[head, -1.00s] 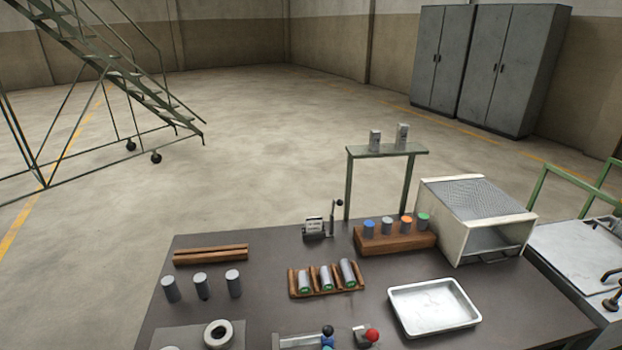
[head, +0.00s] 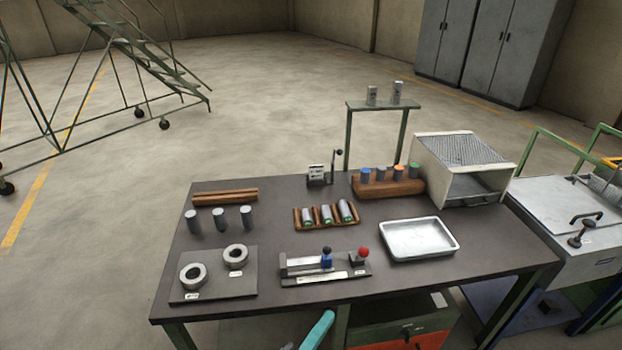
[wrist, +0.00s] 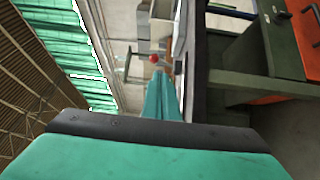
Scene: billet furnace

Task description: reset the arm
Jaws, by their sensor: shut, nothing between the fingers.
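My gripper (wrist: 164,82) shows in the wrist view as teal fingers closed together, with nothing held between them. A teal part of my arm or gripper (head: 318,330) also shows at the bottom of the head view, in front of the workbench's near edge; I cannot tell which part it is. In the wrist view the workbench's dark edge (wrist: 197,55) runs beside the fingers on the right, and the picture is turned sideways. The fingers appear apart from the bench and its objects. The rest of my arm is hidden.
The dark workbench (head: 290,210) holds a white tray (head: 418,240), a fixture with a red knob (head: 361,254), a rack of cylinders (head: 325,214), two rings on a plate (head: 212,289) and an open-fronted box (head: 462,170). A drawer cabinet (head: 400,325) stands underneath.

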